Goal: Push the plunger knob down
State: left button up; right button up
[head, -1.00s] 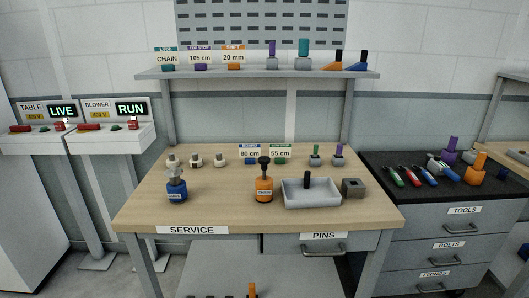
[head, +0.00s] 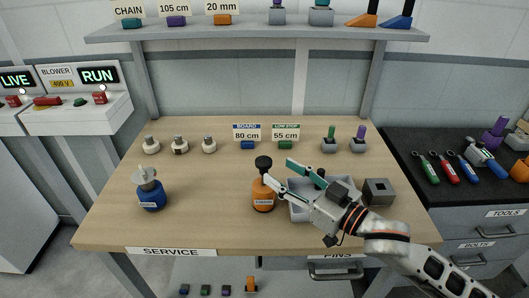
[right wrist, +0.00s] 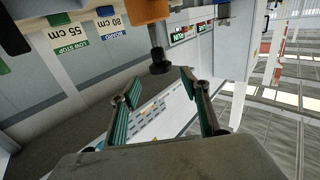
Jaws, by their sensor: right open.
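An orange bottle (head: 263,194) with a black plunger knob (head: 263,162) on top stands upright near the middle of the bench. My right gripper (head: 279,171) is open and empty, its fingertips just right of the knob, apparently at about its height. In the right wrist view, which is upside down, the knob (right wrist: 160,62) shows beyond and between the open fingers, with the orange body (right wrist: 147,10) at the top edge. I cannot tell whether a finger touches it. My left gripper is not in view.
A grey tray (head: 299,214) lies partly behind my right gripper. A grey block (head: 378,191) stands right of it. A blue bottle (head: 151,193) stands at left. Small fittings and label stands line the back. The bench (head: 205,215) is clear between the bottles.

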aim_at(270, 166)
jog(key=x, duration=0.7)
jog(key=shift+a, duration=0.1)
jog(key=shift+f, duration=0.1)
grip_shut()
